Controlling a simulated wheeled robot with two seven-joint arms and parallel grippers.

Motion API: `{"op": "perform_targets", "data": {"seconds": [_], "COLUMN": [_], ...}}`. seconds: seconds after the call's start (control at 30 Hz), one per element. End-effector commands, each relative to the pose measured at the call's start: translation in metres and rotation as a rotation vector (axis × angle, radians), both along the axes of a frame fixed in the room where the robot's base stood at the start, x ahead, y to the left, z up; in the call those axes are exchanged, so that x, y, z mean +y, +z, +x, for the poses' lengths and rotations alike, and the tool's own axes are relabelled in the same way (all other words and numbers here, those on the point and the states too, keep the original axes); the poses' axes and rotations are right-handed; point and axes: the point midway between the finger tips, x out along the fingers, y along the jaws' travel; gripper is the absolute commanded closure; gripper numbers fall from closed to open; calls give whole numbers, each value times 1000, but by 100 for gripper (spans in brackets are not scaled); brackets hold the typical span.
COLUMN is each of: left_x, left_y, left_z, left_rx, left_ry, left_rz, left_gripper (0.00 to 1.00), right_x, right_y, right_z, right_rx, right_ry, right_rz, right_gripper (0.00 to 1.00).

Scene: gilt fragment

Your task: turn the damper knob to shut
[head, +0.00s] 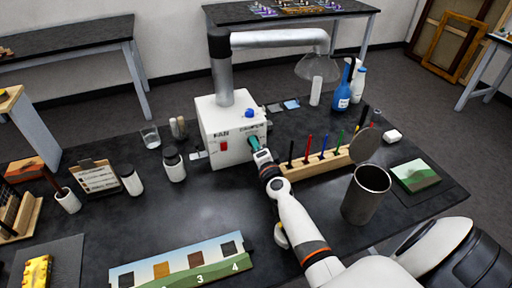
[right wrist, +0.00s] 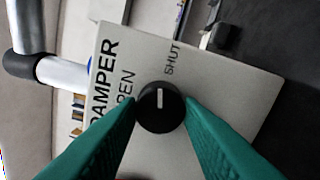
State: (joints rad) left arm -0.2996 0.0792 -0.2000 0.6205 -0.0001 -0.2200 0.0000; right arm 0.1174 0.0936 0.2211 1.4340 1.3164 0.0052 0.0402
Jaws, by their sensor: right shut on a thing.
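The damper box (head: 215,112) is a white unit at the foot of a grey extraction arm. Its front panel (right wrist: 230,95) carries the words DAMPER, OPEN and SHUT in the right wrist view. The round black damper knob (right wrist: 160,118) has a white pointer mark, which points up in that view, to the left of the SHUT label and right of OPEN. My right gripper (head: 254,144) has teal fingers and is at the box front, shut on the knob from both sides. The knob is hidden by my fingers in the head view. My left gripper is not in view.
A red switch (head: 223,145) is on the box front. Right of my gripper stands a wooden rack (head: 312,163) with several coloured tools, then a metal cup (head: 365,195). White jars (head: 174,166) stand left of the box. A painted strip (head: 180,265) lies at the front.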

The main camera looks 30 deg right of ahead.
Motion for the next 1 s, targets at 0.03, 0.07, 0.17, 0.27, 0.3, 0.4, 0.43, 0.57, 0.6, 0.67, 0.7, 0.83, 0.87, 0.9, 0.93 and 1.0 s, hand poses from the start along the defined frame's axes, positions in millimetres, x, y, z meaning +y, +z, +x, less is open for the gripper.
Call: {"op": "perform_targets", "data": {"seconds": [0.03,0.07,0.17,0.27,0.3,0.4,0.43,0.57,0.6,0.67,0.7,0.83,0.87,0.9,0.93,1.0], "left_x": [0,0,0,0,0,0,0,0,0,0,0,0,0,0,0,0], "left_y": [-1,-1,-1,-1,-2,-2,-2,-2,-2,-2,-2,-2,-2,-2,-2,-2], "left_z": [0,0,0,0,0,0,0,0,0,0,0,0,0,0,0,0], "left_rx": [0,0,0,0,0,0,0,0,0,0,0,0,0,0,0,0], "left_ry": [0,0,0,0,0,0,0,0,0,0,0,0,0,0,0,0], "left_rz": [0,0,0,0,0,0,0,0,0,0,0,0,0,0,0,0], "left_gripper": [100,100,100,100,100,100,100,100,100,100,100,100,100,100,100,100], "right_x": [1,1,1,1,1,1,1,1,1,1,1,1,1,1,1,1], "right_y": [-1,-1,-1,-1,0,0,0,0,0,0,0,0,0,0,0,0], "right_z": [0,0,0,0,0,0,0,0,0,0,0,0,0,0,0,0], "right_rx": [-8,-13,-29,-42,-46,-56,-58,-64,-65,-67,-67,-68,-68,-68,-68,-68], "right_ry": [1,2,2,1,1,1,1,2,2,2,2,2,2,2,2,2], "right_rz": [38,60,126,181,199,237,245,274,278,283,286,289,289,289,289,289], "right_gripper": [90,90,90,90,90,90,90,90,90,90,90,90,90,90,90,90]}}
